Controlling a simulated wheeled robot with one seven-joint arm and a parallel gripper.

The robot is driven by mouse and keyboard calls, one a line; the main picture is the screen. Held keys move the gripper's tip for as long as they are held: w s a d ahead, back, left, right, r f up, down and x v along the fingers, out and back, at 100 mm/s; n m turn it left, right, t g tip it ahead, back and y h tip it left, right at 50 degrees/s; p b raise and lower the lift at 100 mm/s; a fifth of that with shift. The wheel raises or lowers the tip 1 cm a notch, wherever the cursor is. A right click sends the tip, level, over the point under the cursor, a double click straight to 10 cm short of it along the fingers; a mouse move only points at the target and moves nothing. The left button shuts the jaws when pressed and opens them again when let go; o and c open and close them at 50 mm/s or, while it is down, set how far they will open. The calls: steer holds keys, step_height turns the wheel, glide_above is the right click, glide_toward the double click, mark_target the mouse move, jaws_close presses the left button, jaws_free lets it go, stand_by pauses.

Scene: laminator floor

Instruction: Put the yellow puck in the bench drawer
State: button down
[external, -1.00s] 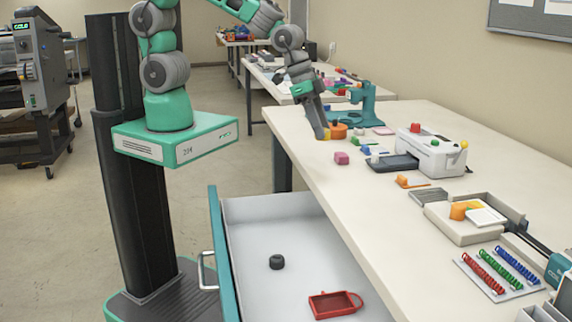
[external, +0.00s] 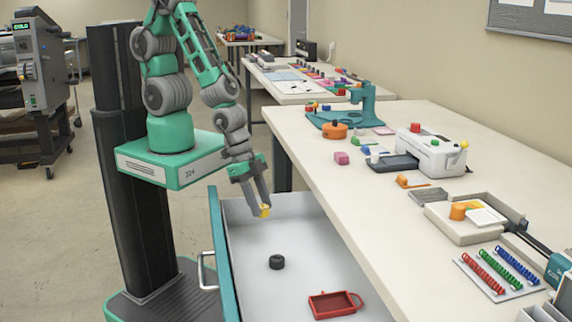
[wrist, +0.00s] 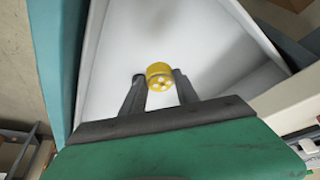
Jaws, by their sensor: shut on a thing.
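The yellow puck (external: 265,211) is held between the fingertips of my gripper (external: 262,208), above the back part of the open bench drawer (external: 300,237). The white floor of the bench drawer (wrist: 200,30) lies beneath. The puck looks apart from the drawer floor, but its exact height is hard to tell.
A black round piece (external: 277,262) and a red tray-like piece (external: 334,304) lie in the drawer. The drawer floor around them is clear. The bench top (external: 420,225) to the right holds a white machine (external: 432,152), an orange round piece (external: 334,131) and several small items.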

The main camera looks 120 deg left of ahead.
mark_target(272, 246)
steer(key=shift+w+a+r, duration=0.1)
steer(key=shift+w+r, duration=0.15)
steer(key=shift+w, duration=0.7)
step_height(272, 246, down, 10)
steer(key=shift+w+r+b, duration=0.1)
steer(key=shift+w+b, duration=0.05)
steer(key=shift+b, duration=0.3)
steer(key=shift+f, duration=0.2)
steer(key=c, duration=0.9)
jaws_free()
steer(key=shift+r, duration=0.1)
